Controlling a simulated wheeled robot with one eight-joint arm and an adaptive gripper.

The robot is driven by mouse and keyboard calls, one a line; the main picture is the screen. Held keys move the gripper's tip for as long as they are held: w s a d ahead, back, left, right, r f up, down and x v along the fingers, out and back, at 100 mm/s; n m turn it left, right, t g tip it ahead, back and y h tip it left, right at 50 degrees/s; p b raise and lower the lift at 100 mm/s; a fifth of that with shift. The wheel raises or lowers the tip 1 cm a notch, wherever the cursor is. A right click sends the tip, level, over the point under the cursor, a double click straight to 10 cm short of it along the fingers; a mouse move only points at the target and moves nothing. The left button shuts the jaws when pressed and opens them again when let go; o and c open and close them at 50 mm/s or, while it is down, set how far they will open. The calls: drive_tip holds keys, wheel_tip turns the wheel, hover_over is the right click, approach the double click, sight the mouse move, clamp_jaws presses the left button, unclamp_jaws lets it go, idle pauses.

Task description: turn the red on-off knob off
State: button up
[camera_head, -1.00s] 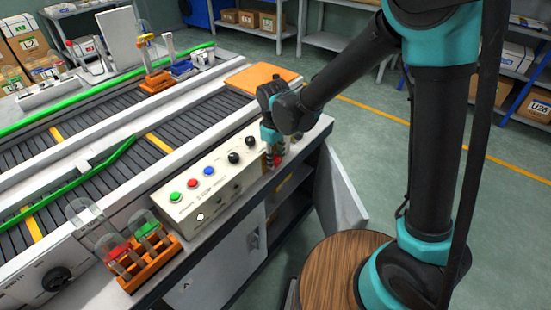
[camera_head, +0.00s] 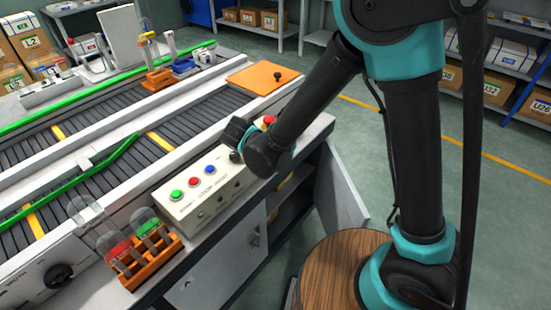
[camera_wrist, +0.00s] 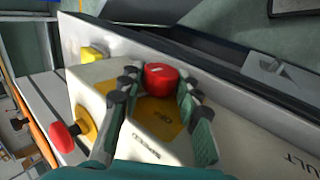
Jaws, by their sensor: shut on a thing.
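The red on-off knob (camera_wrist: 161,76) sits on a yellow label plate (camera_wrist: 160,117) on a pale box, between my fingertips in the wrist view. My gripper (camera_wrist: 160,88) is shut on this knob, with one finger at its left and one at its right. In the head view my wrist covers the fingertips and the right end of the cream control box (camera_head: 207,188). A red part (camera_head: 269,121) shows just behind my wrist there; I cannot tell whether it is the knob.
A second red button (camera_wrist: 62,137) on a yellow base stands left of my fingers. Green (camera_head: 176,195), red (camera_head: 194,182) and blue (camera_head: 210,169) buttons line the control box. An orange rack (camera_head: 152,262) stands in front, and a conveyor (camera_head: 110,118) runs behind.

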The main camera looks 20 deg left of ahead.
idle(0.3)
drive_tip(key=o, duration=1.2)
drive_tip(key=shift+c, duration=0.2)
drive_tip(key=v, duration=1.2)
drive_tip(key=shift+s, duration=0.2)
drive_tip(key=shift+a+f, duration=0.1)
drive_tip(key=shift+f, duration=0.1)
